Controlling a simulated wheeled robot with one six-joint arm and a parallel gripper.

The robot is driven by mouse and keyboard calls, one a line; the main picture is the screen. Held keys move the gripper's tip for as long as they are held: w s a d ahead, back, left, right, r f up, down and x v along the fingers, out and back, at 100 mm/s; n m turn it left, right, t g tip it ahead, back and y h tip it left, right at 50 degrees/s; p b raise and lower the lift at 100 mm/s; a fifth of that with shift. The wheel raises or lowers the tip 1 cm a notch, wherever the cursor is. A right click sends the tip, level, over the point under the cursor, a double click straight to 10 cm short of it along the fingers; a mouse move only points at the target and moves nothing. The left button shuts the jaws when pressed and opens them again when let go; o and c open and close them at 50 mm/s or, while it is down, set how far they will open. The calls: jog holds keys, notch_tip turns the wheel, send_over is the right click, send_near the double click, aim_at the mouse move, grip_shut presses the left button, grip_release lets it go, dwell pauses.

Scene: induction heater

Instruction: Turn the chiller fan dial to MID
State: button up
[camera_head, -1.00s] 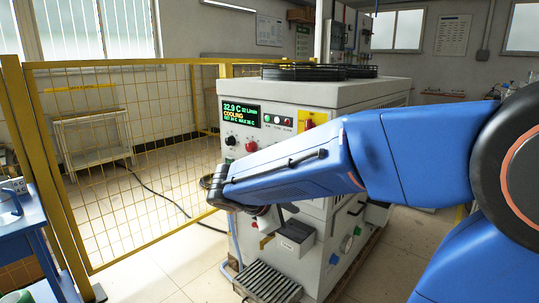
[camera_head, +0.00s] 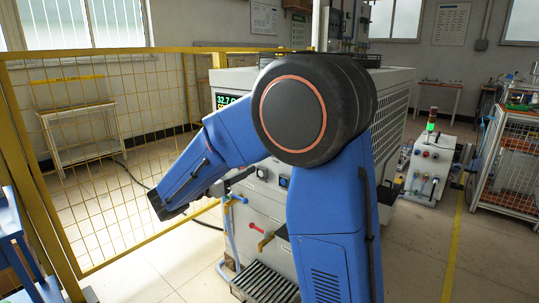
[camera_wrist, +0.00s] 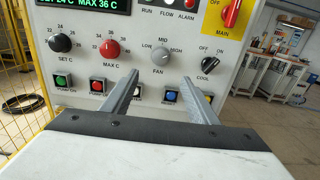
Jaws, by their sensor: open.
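The fan dial (camera_wrist: 160,56) is a grey knob on the chiller's front panel in the wrist view, with LOW, MID and HIGH printed around it. Its pointer is too small to read surely. My gripper (camera_wrist: 161,77) is open and empty. Its two fingers reach towards the panel, with their tips just below and to either side of the dial; I cannot tell how far off the panel they are. In the head view the chiller (camera_head: 394,100) stands behind my arm, which hides the dial.
A red MAX C knob (camera_wrist: 110,48) is left of the dial, a black SET C knob (camera_wrist: 57,43) further left, and a black COOL knob (camera_wrist: 209,64) to the right. Push buttons sit below. A yellow mesh fence (camera_head: 120,150) stands left of the chiller.

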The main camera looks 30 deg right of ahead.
jog(key=x, duration=1.5)
jog(key=shift+d, duration=0.4)
jog(key=shift+w+f, duration=0.1)
jog(key=shift+w, duration=0.05)
jog(key=c, duration=0.9)
